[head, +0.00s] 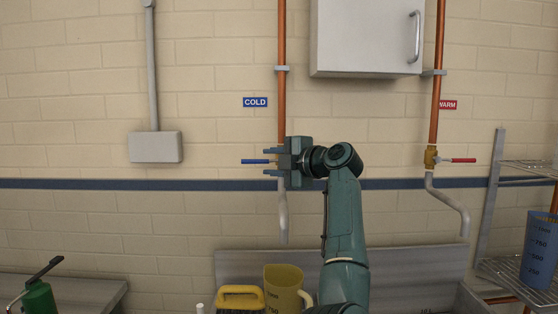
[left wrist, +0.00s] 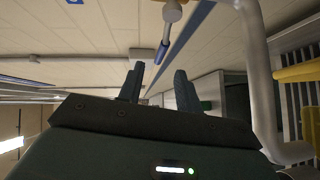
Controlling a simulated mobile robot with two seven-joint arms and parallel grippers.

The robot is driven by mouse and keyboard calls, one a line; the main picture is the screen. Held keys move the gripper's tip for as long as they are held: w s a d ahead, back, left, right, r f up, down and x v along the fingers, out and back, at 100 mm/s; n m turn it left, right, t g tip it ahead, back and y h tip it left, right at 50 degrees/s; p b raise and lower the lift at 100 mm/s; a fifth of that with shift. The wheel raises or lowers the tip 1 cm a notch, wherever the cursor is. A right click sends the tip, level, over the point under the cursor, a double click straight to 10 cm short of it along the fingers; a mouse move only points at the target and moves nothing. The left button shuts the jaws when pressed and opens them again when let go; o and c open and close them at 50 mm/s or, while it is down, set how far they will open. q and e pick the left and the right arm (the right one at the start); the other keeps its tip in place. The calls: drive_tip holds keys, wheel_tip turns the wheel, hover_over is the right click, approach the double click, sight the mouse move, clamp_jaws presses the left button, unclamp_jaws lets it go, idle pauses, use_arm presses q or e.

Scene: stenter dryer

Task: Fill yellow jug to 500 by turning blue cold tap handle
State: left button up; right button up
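The blue cold tap handle (head: 252,161) points left from the copper pipe under the COLD label (head: 255,102). My left gripper (head: 272,163) is open in front of the tap, one finger above the handle's line and one below. In the left wrist view the blue handle (left wrist: 162,52) shows between the two spread fingers (left wrist: 158,88), and I cannot tell whether they touch it. The yellow jug (head: 283,287) stands below the grey spout (head: 283,218); its lower part is cut off and no water level shows. No stream of water is visible. My right gripper is not in view.
A red warm tap handle (head: 462,160) is at the right. A blue jug (head: 538,250) sits on a wire rack (head: 502,268). A green dispenser (head: 40,297) is at the lower left. A white cabinet (head: 365,38) hangs above.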

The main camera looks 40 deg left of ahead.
sight(254, 161)
use_arm(q)
drive_tip(key=shift+a+f, duration=0.1)
drive_tip(key=shift+a, duration=0.85)
drive_tip(key=shift+a+f+p, duration=0.15)
drive_tip(key=shift+a+p, duration=0.45)
drive_tip(key=shift+a, duration=0.55)
drive_tip(key=shift+w+a+f+p, duration=0.15)
drive_tip(key=shift+a+p, duration=0.25)
drive_tip(key=shift+a, duration=0.75)
drive_tip(key=shift+a+f, duration=0.15)
drive_tip(key=shift+a, duration=0.45)
drive_tip(key=shift+a+f, duration=0.1)
drive_tip(key=shift+a, duration=0.7)
drive_tip(key=shift+c, duration=0.5)
